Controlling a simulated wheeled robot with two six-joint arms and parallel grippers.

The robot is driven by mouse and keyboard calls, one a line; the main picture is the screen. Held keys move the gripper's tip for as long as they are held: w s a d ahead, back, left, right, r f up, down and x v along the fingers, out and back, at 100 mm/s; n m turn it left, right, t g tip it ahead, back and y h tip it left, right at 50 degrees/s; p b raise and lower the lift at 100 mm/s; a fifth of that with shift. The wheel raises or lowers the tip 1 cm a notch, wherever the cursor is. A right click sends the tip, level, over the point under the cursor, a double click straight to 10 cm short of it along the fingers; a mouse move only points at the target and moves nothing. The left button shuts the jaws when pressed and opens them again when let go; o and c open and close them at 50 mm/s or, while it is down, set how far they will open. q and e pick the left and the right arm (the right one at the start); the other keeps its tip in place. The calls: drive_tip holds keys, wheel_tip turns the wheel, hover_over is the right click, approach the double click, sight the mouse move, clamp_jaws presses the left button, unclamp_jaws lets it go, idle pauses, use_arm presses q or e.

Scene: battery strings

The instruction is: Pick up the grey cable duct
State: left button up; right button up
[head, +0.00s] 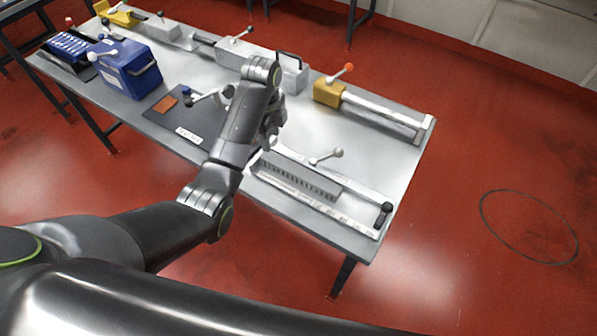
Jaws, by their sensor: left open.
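The grey cable duct (296,181), a long slotted channel, lies along the near right edge of the table. Its left end is close to my left arm, which may hide part of it. My left gripper (271,137) is over the table, just beyond the duct's left end. It is open, and its fingers are partly hidden behind my forearm. I cannot tell its exact height above the table. My right gripper is not in view.
A yellow block (328,92) with a long bar, a dark mat (180,118) and a blue box (130,70) are on the table (395,165).

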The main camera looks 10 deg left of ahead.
use_arm(q)
wheel_tip(320, 180, up, 3)
drive_tip(key=w+d+m, duration=0.2)
drive_tip(key=b, duration=0.4)
hover_over(282, 162)
wheel_tip(282, 162, down, 11)
drive_tip(key=shift+w+a+f, duration=0.1)
drive_tip(key=shift+w+a, duration=0.05)
drive_tip(key=shift+f+p, duration=0.35)
drive_tip(key=shift+f, duration=2.5)
drive_tip(key=c, duration=0.7)
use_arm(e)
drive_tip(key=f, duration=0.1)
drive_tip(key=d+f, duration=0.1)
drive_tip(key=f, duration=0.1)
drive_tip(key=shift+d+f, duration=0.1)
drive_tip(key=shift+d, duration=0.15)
